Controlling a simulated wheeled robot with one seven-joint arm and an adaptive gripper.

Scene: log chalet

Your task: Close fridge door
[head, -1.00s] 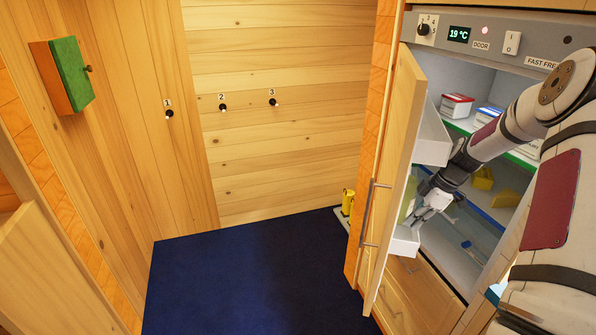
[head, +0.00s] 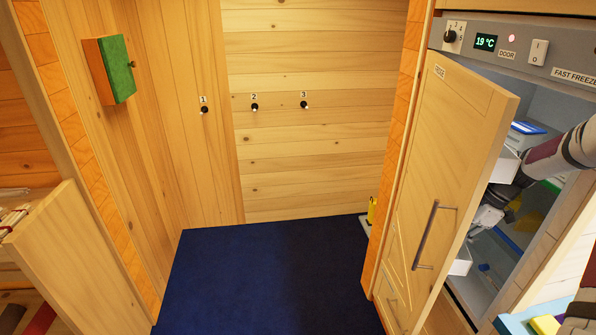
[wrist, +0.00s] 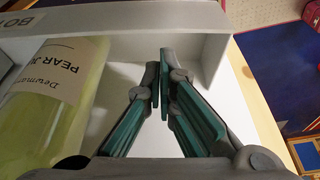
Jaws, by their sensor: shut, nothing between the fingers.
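The fridge door (head: 455,150), pale wood with a bar handle (head: 433,235) and a FRIDGE label, stands partly open, hinged on the left. Its outer face shows in the head view, and white door shelves (head: 461,262) stick out past its free edge. My gripper (head: 478,222) is on the inner side of the door, between door and fridge interior, partly hidden by the door edge. In the wrist view my gripper (wrist: 162,62) is shut and empty at a white door shelf (wrist: 215,50), beside a pear juice bottle (wrist: 50,100). I cannot tell whether it touches the door.
The control panel (head: 520,48) reads 19 °C with a lit red DOOR lamp. Shelves with boxes (head: 527,132) are behind my arm. Blue carpet (head: 270,270) is clear in front. A wooden piece of furniture (head: 75,260) stands at left.

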